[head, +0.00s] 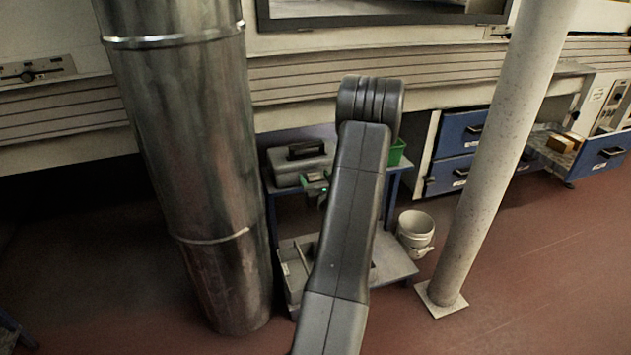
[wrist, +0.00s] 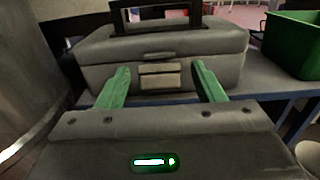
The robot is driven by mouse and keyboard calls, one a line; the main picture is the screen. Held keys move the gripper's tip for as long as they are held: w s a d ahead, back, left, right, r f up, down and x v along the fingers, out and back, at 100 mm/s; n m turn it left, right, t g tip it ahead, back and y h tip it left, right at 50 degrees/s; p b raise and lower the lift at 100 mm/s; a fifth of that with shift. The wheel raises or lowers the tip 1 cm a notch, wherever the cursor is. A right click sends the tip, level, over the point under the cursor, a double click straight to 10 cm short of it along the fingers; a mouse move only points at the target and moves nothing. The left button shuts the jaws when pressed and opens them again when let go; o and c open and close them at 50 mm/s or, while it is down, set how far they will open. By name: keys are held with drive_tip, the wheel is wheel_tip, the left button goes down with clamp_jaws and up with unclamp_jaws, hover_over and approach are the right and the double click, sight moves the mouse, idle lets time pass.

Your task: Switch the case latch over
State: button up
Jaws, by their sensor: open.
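The grey case (wrist: 205,46) sits on the blue cart's top shelf, its dark handle upright on the lid. In the head view the case (head: 287,170) shows left of my arm. The case latch (wrist: 160,76) is a small pale tan plate on the front face, just below the lid seam. My gripper (wrist: 160,74) is open, its two green fingers apart on either side of the latch in the picture. I cannot tell whether the fingertips touch the case. In the head view my gripper (head: 316,185) is partly hidden by my arm.
A green bin (wrist: 293,45) stands right of the case. A thick metal duct (head: 195,150) rises close on the left and a pale post (head: 495,150) on the right. A blue drawer (head: 600,155) stands open.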

drive_tip(key=shift+w, duration=0.1)
drive_tip(key=c, duration=1)
drive_tip(key=r+g+p, duration=0.1)
drive_tip(key=p, duration=0.2)
drive_tip(key=shift+w+a+r, duration=0.1)
drive_tip(key=shift+w+r, duration=0.05)
drive_tip(key=shift+r, duration=0.05)
drive_tip(key=g+p, duration=0.1)
drive_tip(key=p, duration=0.1)
drive_tip(key=g+h+p, duration=0.1)
drive_tip(key=shift+w+a+r+p, duration=0.1)
drive_tip(key=shift+w+r+p, duration=0.15)
drive_tip(key=shift+p, duration=0.1)
drive_tip(key=shift+w+f+g+p, duration=0.1)
drive_tip(key=shift+g+p, duration=0.4)
drive_tip(key=shift+p, duration=0.35)
drive_tip(key=shift+f, duration=0.1)
drive_tip(key=o, duration=1)
